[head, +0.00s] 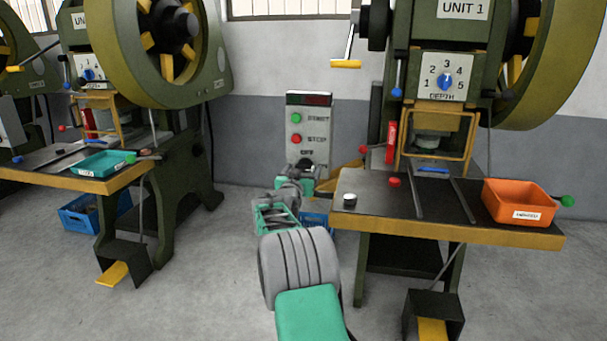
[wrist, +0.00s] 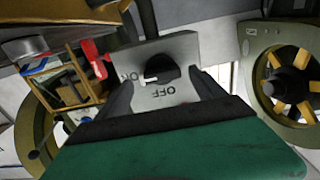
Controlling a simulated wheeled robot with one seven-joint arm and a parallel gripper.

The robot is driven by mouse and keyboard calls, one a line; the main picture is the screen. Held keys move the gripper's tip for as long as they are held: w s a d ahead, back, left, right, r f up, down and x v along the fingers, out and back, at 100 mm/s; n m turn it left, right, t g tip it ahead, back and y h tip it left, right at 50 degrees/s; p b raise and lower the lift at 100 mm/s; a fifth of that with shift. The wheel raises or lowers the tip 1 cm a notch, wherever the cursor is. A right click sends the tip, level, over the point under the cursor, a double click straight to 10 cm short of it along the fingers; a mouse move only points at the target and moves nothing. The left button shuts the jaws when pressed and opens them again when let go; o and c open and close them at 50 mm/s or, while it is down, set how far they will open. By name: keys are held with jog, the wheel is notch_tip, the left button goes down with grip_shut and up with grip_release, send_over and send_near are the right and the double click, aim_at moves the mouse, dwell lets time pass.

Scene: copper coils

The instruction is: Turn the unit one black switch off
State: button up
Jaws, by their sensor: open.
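The black switch (wrist: 160,70) is a round knob on a grey control panel (wrist: 185,48). In the wrist view its white mark points left, toward partly hidden lettering, and the word OFF reads upside down below it. My gripper (wrist: 163,84) is open, with one finger on each side of the knob; I cannot tell whether they touch it. In the head view the panel (head: 308,103) stands left of the Unit 1 press, with START and STOP buttons above. My gripper (head: 304,172) is at its lower part and mostly hides the knob.
The Unit 1 press (head: 447,120) stands right of my arm. Its table (head: 440,222) carries an orange bin (head: 518,203) and red and white buttons. A second press with a teal tray (head: 103,163) is at left. Open floor lies between the presses.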

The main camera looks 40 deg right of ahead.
jog(key=shift+x, duration=0.8)
jog(key=shift+c, duration=0.3)
jog(key=shift+a, duration=0.1)
jog(key=c, duration=1.3)
